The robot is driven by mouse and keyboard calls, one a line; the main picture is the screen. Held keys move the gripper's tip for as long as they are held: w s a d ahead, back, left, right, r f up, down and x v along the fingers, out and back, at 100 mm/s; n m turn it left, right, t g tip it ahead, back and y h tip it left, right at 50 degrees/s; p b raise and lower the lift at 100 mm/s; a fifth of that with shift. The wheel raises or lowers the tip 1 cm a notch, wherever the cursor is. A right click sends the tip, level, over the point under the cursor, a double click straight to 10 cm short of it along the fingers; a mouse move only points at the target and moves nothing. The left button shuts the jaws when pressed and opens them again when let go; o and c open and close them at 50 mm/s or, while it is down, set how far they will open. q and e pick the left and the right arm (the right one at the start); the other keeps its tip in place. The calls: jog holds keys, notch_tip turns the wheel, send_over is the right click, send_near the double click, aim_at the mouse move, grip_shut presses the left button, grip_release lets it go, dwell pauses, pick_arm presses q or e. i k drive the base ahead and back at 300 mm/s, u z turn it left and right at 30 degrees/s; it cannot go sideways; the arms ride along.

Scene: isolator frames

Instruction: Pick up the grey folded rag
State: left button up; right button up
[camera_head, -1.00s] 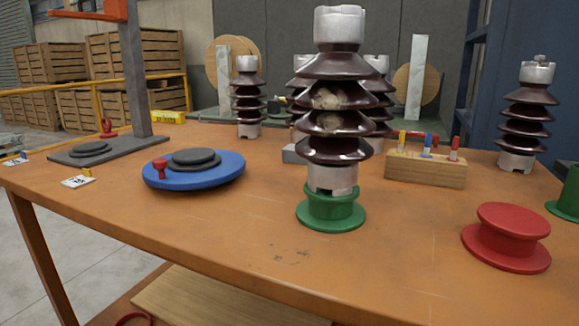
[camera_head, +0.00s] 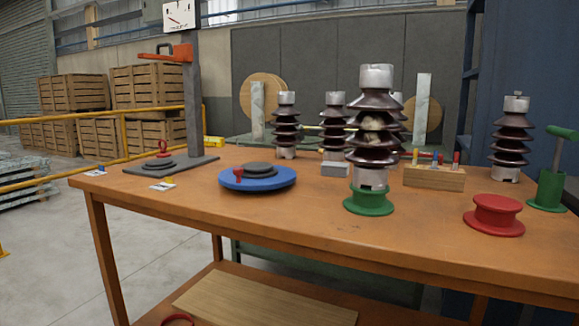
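A small light-grey block-like thing (camera_head: 335,169) lies on the orange table, just left of and behind the large brown insulator (camera_head: 372,125). It may be the grey folded rag, but at this size I cannot tell cloth from a solid block. The insulator stands upright on a green round base (camera_head: 368,200) and shows pale damaged patches on its sheds. Neither of my grippers shows in the head view.
The orange table (camera_head: 290,222) also bears a blue disc (camera_head: 257,179), a red spool (camera_head: 494,214), a wooden block with coloured pegs (camera_head: 434,178), a green holder (camera_head: 549,190) and several other insulators. A grey post stand (camera_head: 192,100) is at the left. The front middle is clear.

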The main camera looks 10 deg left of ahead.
aim_at(338, 169)
jog(key=u, duration=0.2)
jog(key=i, duration=0.65)
jog(key=z, duration=0.15)
jog(key=k, duration=0.3)
jog(key=z, duration=0.7)
jog(key=i, duration=0.45)
jog(key=u, duration=1.85)
